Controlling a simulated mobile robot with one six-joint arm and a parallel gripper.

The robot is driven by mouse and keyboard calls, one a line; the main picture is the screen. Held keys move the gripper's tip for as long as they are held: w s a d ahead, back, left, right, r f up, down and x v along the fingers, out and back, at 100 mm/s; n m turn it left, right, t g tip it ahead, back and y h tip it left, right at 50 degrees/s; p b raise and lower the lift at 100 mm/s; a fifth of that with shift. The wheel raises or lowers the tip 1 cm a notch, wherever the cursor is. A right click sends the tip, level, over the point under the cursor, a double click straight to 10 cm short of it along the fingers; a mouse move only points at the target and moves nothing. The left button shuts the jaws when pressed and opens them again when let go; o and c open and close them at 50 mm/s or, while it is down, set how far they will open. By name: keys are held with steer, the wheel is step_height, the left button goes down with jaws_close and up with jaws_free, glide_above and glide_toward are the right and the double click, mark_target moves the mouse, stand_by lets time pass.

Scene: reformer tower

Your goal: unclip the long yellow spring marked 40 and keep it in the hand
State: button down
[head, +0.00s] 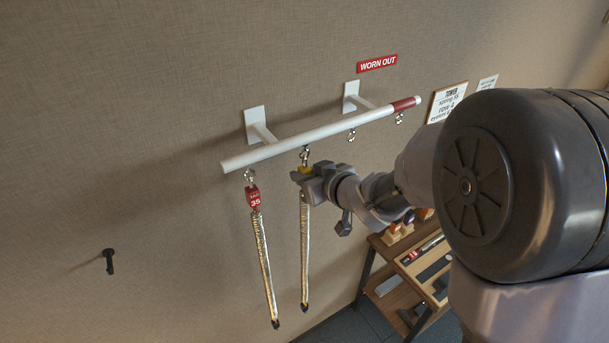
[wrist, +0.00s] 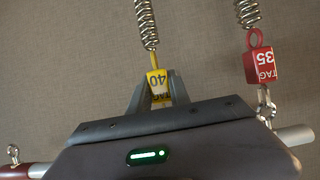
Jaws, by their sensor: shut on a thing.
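The yellow-tagged spring (head: 304,250) hangs from a hook on the white rail (head: 320,134) in the head view. Its yellow tag (wrist: 158,82), marked 40, shows in the wrist view between the fingers, with the spring's coils (wrist: 146,22) running away from it. My gripper (head: 306,174) is shut on the yellow tag, just below the rail. In the wrist view my gripper (wrist: 157,92) hides the tag's lower part and its clip. In the head view the clip above the tag seems still on the rail's hook.
A red-tagged spring marked 35 (head: 262,250) hangs close on the left. A black peg (head: 109,261) is on the wall at left. A wooden shelf unit (head: 410,262) stands below right.

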steer(key=shift+r+p, duration=0.5)
steer(key=shift+r, duration=0.1)
stand_by(0.3)
steer(key=shift+s+d+f, duration=0.1)
steer(key=shift+s+d, duration=0.6)
steer(key=shift+s, duration=0.35)
steer(key=shift+s+d, duration=0.7)
steer(key=shift+s, duration=0.35)
